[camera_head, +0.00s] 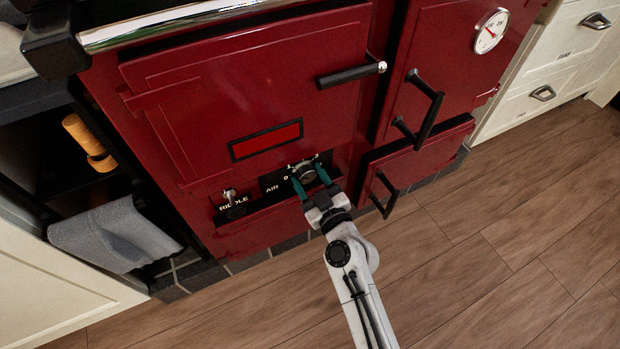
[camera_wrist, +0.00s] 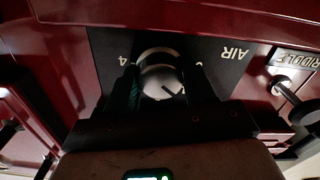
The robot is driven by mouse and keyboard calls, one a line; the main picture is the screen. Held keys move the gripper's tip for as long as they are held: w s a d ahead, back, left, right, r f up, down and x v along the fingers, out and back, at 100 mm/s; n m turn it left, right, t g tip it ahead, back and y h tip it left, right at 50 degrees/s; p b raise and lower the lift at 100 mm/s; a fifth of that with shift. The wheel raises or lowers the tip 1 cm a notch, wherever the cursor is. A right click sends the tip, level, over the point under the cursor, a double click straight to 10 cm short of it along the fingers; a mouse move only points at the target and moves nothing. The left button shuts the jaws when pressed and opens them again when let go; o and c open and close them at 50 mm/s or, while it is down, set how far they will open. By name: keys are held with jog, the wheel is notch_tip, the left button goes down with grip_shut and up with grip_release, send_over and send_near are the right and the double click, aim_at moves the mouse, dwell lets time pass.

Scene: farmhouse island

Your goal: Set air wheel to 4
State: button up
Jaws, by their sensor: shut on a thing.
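The air wheel (camera_head: 305,173) is a round metal knob on a black plate marked AIR, low on the front of a red range cooker (camera_head: 250,90). My gripper (camera_head: 312,182) has its teal fingers on either side of the wheel and is shut on it. In the wrist view the wheel (camera_wrist: 160,80) sits between the two dark fingers of my gripper (camera_wrist: 165,88). A dark line shows on the wheel's face. A "4" is printed beside the wheel, at the left in this upside-down view, with AIR at the right. The other scale marks are partly hidden.
A RIDDLE knob (camera_head: 231,197) projects left of the air plate. A black door handle (camera_head: 384,194) stands out close to the right of my gripper. A grey towel (camera_head: 115,236) hangs at the left. The wooden floor (camera_head: 480,270) is clear.

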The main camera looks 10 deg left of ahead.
jog(key=shift+m, duration=0.4)
jog(key=m, duration=0.7)
jog(key=shift+s+a, duration=0.1)
jog(key=m, duration=0.8)
jog(key=shift+r+m+p, duration=0.15)
jog(key=shift+m+p, duration=0.15)
jog(key=shift+p, duration=0.1)
jog(key=m, duration=0.3)
jog(key=shift+m+p, duration=0.3)
jog(key=shift+m, duration=0.1)
jog(key=m, duration=0.3)
jog(key=shift+r+m+p, duration=0.1)
jog(key=shift+m+p, duration=0.2)
jog(key=shift+p, duration=0.1)
jog(key=m+p, duration=0.1)
jog(key=m, duration=0.5)
